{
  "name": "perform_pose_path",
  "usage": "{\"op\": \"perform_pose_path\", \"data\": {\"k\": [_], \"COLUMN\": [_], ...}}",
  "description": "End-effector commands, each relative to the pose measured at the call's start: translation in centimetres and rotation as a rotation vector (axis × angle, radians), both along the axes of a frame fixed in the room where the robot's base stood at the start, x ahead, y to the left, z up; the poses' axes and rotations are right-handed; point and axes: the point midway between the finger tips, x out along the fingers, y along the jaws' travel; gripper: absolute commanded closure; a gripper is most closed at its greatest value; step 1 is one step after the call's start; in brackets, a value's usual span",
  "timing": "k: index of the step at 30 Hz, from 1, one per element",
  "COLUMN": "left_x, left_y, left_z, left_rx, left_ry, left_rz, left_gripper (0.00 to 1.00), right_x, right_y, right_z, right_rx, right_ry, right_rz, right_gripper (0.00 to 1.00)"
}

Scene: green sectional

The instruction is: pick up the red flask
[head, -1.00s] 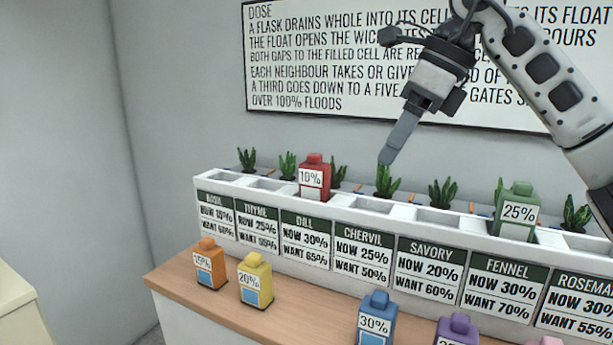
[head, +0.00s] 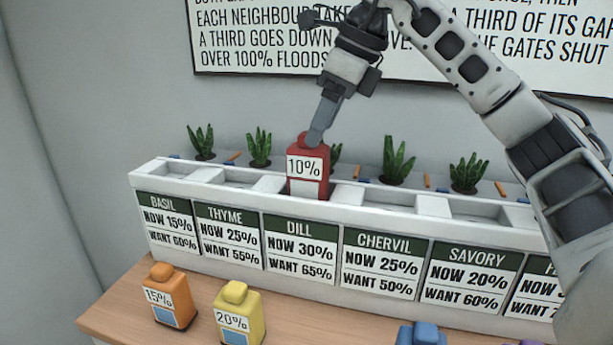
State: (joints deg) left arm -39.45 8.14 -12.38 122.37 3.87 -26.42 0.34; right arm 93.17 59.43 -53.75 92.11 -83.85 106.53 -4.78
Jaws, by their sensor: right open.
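The red flask (head: 309,182) stands upright in the Dill cell of the white planter (head: 185,191), with a 10% label on its front. My right gripper (head: 315,138) comes down from above, its fingers at the flask's cap and overlapping it in the picture. The gripper is open; I see the fingers edge-on, so the gap between them is hidden. I cannot tell whether they touch the cap. My left gripper is not in view.
An orange flask (head: 169,297) and a yellow flask (head: 239,314) stand on the wooden ledge (head: 120,302) in front. A blue flask (head: 422,334) is cut off at the bottom edge. Several green plants (head: 398,160) line the back of the planter, below a wall sign (head: 300,48).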

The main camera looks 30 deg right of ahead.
Motion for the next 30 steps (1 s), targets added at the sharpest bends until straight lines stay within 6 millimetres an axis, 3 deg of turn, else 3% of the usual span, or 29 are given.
{"op": "perform_pose_path", "data": {"k": [3,11,18,28,30], "left_x": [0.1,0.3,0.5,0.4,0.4], "left_y": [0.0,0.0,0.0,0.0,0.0], "left_z": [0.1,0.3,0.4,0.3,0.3], "left_rx": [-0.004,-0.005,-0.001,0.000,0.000], "left_ry": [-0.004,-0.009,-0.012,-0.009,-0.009], "left_rz": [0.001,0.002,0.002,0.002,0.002], "left_gripper": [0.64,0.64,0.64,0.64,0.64], "right_x": [0.5,1.1,2.3,2.6,2.6], "right_y": [0.4,0.9,1.7,1.9,1.9], "right_z": [-1.7,-3.4,-6.7,-7.4,-7.4], "right_rx": [-0.001,-0.001,-0.001,0.001,0.000], "right_ry": [0.000,0.001,0.001,-0.002,-0.001], "right_rz": [0.000,0.000,0.000,0.000,0.000], "right_gripper": [0.34,0.34,0.34,0.34,0.53]}}
